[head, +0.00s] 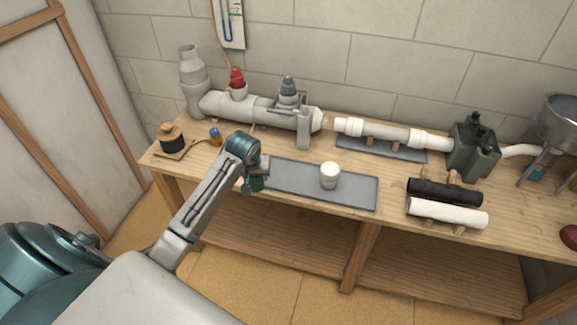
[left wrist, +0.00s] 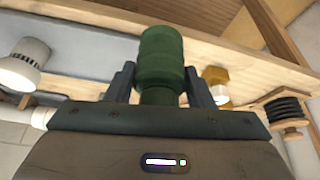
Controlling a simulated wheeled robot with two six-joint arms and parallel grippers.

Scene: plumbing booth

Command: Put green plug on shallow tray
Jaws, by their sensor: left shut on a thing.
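The green plug (left wrist: 160,62) is held between the two fingers of my left gripper (left wrist: 160,82), which is shut on it. The shallow tray (head: 350,191) is a flat grey tray on the workbench. The plug appears at the tray's left end; I cannot tell whether it touches the tray. My right gripper is not in view.
A white cap (head: 330,175) stands on the tray right of its middle. A large grey pipe (head: 255,109) lies behind, with a red-topped valve (head: 237,82). A black roll (head: 444,191) and a white roll (head: 446,213) lie to the right. A spool (head: 171,138) stands at left.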

